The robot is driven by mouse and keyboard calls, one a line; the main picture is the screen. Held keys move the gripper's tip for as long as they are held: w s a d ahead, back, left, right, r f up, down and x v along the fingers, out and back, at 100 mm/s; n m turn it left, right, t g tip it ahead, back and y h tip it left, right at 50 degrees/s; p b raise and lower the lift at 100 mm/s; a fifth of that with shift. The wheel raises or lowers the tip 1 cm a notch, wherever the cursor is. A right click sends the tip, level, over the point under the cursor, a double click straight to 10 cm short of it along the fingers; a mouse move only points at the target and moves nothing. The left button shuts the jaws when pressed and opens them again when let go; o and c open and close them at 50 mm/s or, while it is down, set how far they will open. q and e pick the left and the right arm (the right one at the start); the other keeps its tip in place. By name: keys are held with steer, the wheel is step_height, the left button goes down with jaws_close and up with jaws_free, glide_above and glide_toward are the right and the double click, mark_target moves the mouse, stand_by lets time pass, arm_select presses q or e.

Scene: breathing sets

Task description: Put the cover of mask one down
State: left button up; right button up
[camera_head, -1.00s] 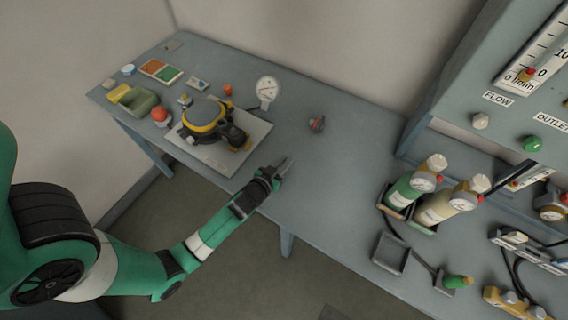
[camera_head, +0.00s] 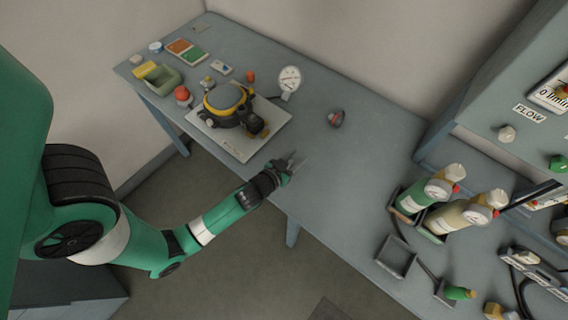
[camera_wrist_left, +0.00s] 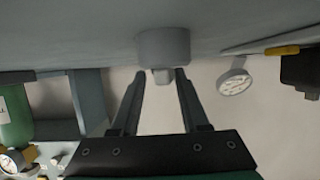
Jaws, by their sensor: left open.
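A black and yellow mask (camera_head: 243,117) with a grey-blue top piece (camera_head: 227,96) sits on a pale board (camera_head: 236,146) on the table. I cannot tell whether the top piece is its cover. My left gripper (camera_head: 295,160) is open and empty over the table's front edge, right of the board. In the left wrist view, which is upside down, its fingertips (camera_wrist_left: 160,75) stand apart. My right gripper is not in view.
A round gauge (camera_head: 289,80) stands behind the board. An olive bin (camera_head: 163,80) and a red-topped item (camera_head: 182,93) are left of it. Bottles (camera_head: 424,191) and an empty tray (camera_head: 396,257) stand at right. The table's middle (camera_head: 345,170) is clear.

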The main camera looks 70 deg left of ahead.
arm_select(q)
steer(key=v, duration=1)
steer(key=shift+r, duration=0.1)
steer(key=w+d+r+t+h, duration=0.1)
steer(key=w+d+r+t, duration=0.15)
steer(key=w+r, duration=0.55)
steer(key=w+d+r+m+t, duration=0.1)
steer(key=w+r+t, duration=0.25)
steer(key=r, duration=0.95)
steer(key=w+d+r+t+h, duration=0.1)
steer(key=w+d+r+t, duration=0.15)
steer(key=w+r, duration=0.6)
steer(key=s+d+r+m+t+h, duration=0.2)
steer(key=d+r, duration=0.1)
steer(key=r, duration=0.7)
steer(key=s+d+r+m+t+h, duration=0.2)
steer(key=s+d+r+t+h, duration=0.1)
steer(key=r, duration=0.8)
steer(key=s+d+r+m+t+h, duration=0.2)
steer(key=s+d+r+t, duration=0.1)
steer(key=r, duration=0.8)
steer(key=shift+s+d+m+h, duration=0.2)
steer(key=shift+d+m+h, duration=0.1)
steer(key=shift+d, duration=0.5)
